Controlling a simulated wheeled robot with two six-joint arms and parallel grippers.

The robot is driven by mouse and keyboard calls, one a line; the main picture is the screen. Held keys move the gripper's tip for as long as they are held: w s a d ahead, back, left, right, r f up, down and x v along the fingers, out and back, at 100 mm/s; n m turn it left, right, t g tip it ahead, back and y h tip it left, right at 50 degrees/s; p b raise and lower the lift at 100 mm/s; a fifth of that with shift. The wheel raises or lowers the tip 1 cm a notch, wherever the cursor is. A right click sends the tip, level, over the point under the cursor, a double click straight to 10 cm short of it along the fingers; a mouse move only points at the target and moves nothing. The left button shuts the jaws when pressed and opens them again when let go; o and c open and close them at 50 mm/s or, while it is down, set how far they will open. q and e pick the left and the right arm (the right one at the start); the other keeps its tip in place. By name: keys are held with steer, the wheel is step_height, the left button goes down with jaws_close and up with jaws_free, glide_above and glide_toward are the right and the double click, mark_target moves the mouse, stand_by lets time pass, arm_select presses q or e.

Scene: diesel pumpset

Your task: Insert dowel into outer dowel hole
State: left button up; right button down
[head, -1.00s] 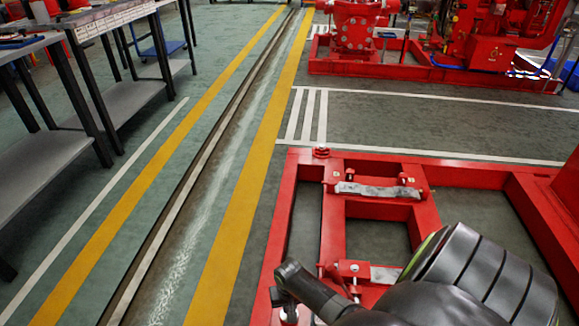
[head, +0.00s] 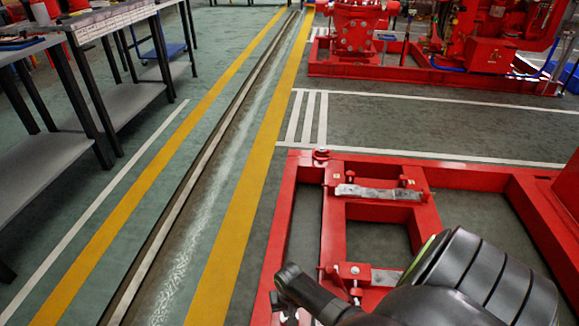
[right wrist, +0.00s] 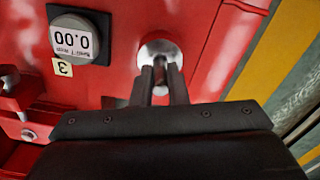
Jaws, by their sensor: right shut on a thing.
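In the right wrist view my right gripper (right wrist: 162,80) has its two fingers closed around a narrow dark brownish piece, seemingly the dowel (right wrist: 160,72). A round silver disc (right wrist: 155,48) on the red frame shows right at the fingertips. The dowel's far end and the hole are hidden, so I cannot tell whether it is in the hole. My left gripper is not in view.
The red base frame (head: 272,240) fills the lower right, with a grey metal pad (head: 378,192) on a crossbar. Workbenches (head: 50,160) stand left. The striped floor between is clear.

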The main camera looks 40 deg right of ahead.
steer(key=shift+f+b, duration=0.7)
steer(key=shift+f, duration=0.55)
steer(key=c, duration=1.3)
jaws_free()
steer(key=shift+c, duration=0.2)
